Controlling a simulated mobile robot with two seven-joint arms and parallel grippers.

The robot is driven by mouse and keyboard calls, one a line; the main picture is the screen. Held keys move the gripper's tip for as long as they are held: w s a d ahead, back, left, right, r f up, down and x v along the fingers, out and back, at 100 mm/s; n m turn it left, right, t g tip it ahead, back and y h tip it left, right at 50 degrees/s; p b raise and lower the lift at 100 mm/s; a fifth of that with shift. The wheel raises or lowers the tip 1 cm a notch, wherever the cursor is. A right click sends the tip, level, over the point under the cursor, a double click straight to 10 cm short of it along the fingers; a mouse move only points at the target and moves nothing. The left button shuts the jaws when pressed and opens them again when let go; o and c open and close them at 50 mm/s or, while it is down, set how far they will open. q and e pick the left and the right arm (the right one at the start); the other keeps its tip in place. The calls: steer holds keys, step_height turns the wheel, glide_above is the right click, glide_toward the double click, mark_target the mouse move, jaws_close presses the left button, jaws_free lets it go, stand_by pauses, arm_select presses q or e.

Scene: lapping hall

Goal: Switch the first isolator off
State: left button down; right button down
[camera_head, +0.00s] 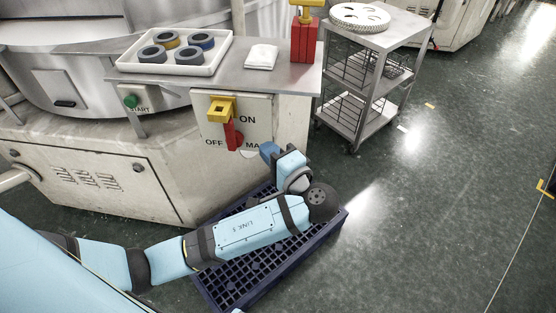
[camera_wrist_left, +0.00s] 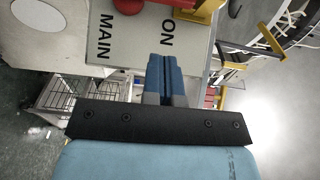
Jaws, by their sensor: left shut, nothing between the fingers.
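The isolator is on a pale panel (camera_head: 262,108) marked ON, OFF and MAIN, on the front of the machine. Its red handle (camera_head: 233,137) points down, beside the OFF lettering, with ON at its upper right. A yellow bracket-like part (camera_head: 220,108) sits over its top. In the left wrist view the panel (camera_wrist_left: 140,45) fills the top, with parts of the red handle (camera_wrist_left: 137,4) and yellow part (camera_wrist_left: 206,11) cut by the frame edge. My left gripper (camera_head: 268,150) is shut and empty, just right of and below the handle, apart from it. My right gripper is out of view.
A steel worktop (camera_head: 228,76) above holds a tray (camera_head: 124,65) of rings, a white cloth (camera_head: 262,56) and a red block (camera_head: 303,42). A green START button (camera_head: 131,101) is left. A dark grated platform (camera_head: 215,289) lies below my arm; a trolley (camera_head: 348,96) stands right.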

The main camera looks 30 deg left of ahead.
mark_target(243, 140)
arm_select(q)
steer(key=shift+w+a, duration=0.15)
steer(key=shift+a, duration=1.65)
steer(key=shift+w+a, duration=0.1)
steer(key=shift+a, duration=1.7)
steer(key=shift+w, duration=0.1)
